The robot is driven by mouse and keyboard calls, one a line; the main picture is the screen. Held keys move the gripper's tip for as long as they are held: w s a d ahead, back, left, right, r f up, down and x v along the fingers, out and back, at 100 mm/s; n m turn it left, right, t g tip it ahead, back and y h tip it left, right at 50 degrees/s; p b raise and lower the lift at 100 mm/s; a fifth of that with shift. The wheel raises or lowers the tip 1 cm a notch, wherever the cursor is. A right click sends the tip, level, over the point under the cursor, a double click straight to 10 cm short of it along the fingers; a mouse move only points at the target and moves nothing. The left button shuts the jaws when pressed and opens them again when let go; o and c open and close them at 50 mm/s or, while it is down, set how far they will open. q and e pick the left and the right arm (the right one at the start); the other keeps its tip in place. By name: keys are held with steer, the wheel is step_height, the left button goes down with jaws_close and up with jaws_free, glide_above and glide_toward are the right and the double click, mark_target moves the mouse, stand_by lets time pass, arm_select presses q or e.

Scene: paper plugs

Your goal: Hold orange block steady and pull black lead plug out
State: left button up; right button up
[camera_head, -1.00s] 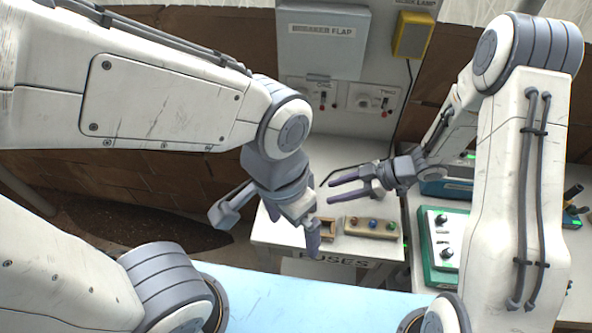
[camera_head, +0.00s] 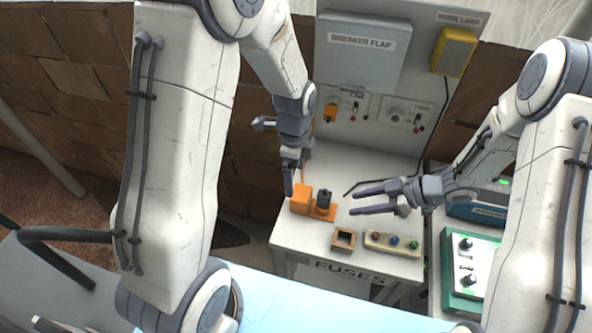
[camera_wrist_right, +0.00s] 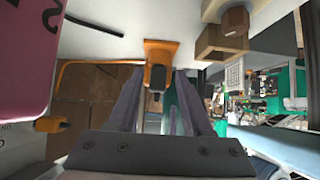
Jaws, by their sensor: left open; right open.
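In the right wrist view, the orange piece (camera_wrist_right: 160,48) and black plug (camera_wrist_right: 156,78) appear ahead between the fingers (camera_wrist_right: 156,78). An orange lead (camera_wrist_right: 85,63) runs left there.
A green-edged box with knobs (camera_head: 468,262) is at right. The panel with the breaker flap (camera_head: 360,55) stands behind.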

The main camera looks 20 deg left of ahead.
mark_target(295, 191)
arm_select(q)
step_height(295, 191, down, 10)
steer(key=shift+r, duration=0.15)
stand_by(0.3)
steer(key=c, duration=1.4)
steer(key=shift+c, duration=0.2)
